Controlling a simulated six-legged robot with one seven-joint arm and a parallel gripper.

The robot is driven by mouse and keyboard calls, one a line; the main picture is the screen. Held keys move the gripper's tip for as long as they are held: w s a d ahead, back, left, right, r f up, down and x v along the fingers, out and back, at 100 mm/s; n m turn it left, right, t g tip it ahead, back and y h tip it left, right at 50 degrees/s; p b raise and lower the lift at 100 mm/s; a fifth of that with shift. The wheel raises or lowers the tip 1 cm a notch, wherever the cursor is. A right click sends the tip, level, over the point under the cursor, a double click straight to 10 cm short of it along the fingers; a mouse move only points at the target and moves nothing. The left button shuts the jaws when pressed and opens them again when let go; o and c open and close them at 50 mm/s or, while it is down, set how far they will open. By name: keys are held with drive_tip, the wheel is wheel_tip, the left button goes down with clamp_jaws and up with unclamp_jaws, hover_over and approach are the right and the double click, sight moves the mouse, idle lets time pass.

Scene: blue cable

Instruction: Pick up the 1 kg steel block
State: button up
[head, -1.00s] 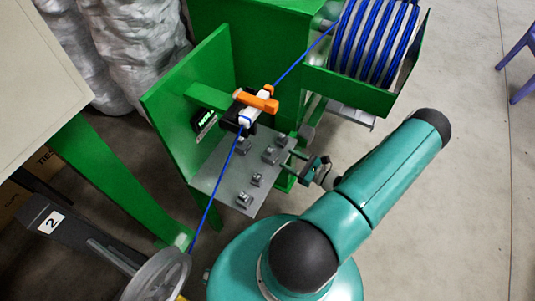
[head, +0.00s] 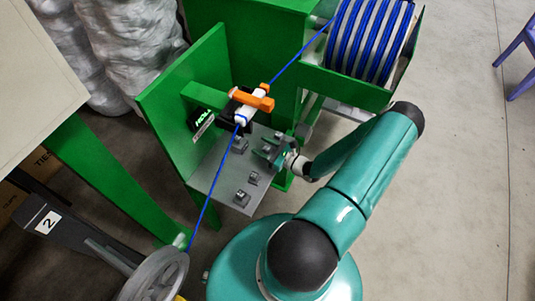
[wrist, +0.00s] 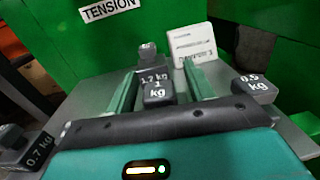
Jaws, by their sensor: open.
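The 1 kg steel block (wrist: 158,96) is a small dark grey block with a white "1 kg" label, in the wrist view. It sits between the two green fingers of my gripper (wrist: 160,72), which are open, one on each side of it. A gap shows on at least the right side; whether the left finger touches is unclear. In the head view, my gripper (head: 271,152) is at the right part of the grey metal shelf (head: 213,172), low among the blocks. There the fingers largely hide the block.
Other blocks stand close: a 0.5 kg block (wrist: 255,88) at right, a 0.7 kg block (wrist: 20,145) at left and another block (wrist: 147,52) behind. A white printed card (wrist: 195,45) stands behind the fingers. A green upright panel (head: 190,95) and blue cable (head: 207,200) border the shelf.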

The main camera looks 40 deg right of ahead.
clamp_jaws()
drive_tip(key=shift+r, duration=0.15)
